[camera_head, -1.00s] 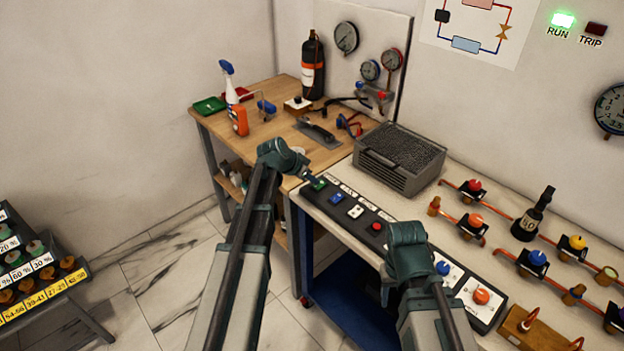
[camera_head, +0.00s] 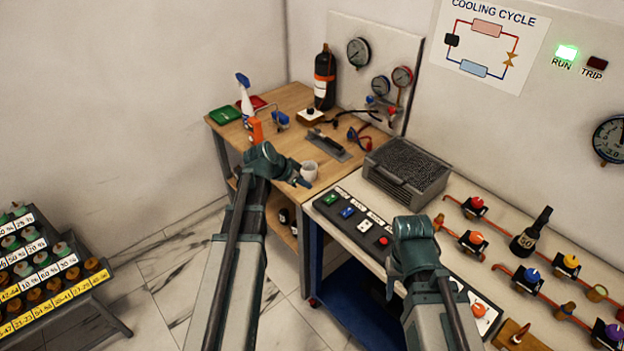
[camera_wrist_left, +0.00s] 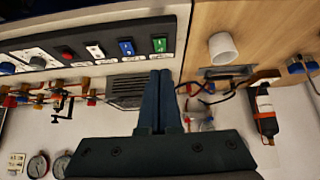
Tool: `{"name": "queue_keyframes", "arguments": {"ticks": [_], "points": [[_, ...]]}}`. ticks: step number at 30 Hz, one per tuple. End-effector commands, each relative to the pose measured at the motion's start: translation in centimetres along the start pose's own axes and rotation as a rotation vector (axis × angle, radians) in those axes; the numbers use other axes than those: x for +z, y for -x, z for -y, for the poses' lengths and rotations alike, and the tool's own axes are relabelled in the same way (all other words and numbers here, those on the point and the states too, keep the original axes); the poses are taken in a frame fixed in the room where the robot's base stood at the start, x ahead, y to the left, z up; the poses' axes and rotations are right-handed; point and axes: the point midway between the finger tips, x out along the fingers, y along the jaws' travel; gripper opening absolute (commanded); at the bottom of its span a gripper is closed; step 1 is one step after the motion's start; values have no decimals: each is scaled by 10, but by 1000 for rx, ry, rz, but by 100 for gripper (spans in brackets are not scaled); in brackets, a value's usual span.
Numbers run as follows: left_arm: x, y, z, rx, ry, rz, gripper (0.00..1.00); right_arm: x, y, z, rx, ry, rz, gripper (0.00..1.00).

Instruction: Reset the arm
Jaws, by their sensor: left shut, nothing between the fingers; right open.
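My left gripper (camera_head: 302,183) is shut and empty, over the near right edge of the wooden bench, just left of the control panel. Its closed dark fingers also show in the left wrist view (camera_wrist_left: 160,75). The dark control panel (camera_head: 352,226) has a green button (camera_head: 331,199), a blue button (camera_head: 347,212), a white button (camera_head: 364,226) and a red button (camera_head: 384,241). My left fingers are apart from the green button. My right gripper (camera_head: 391,287) is low at the panel's front edge; its wrist hides part of the panel, and its fingers show poorly.
A white cup (camera_head: 309,170) stands close beside my left gripper. The wooden bench (camera_head: 290,98) also holds a spray bottle (camera_head: 246,100), an orange bottle (camera_head: 256,130) and a black cylinder (camera_head: 325,78). A grey vented box (camera_head: 400,180) and pipes with valves (camera_head: 472,240) lie behind the panel. The RUN lamp (camera_head: 566,52) glows green.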

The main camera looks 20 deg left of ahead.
Motion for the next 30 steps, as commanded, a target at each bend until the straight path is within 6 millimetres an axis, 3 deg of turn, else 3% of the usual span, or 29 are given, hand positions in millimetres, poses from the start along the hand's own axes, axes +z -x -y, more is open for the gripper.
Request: {"name": "queue_keyframes", "arguments": {"ticks": [13,16,20,23,27,30], "points": [[0,0,0,1,0,1,0,0,0,0,0,0,0,50],[1,-4,-15,17,1,22,0,0,0,0,0,0,0,50],[8,-14,-75,69,19,130,0,0,0,0,0,0,0,50],[24,-19,-140,98,44,270,0,0,0,0,0,0,0,50],[53,-12,-214,69,82,468,0,0,0,0,0,0,0,50],[73,-1,-250,13,105,578,0,0,0,0,0,0,0,50]]}}
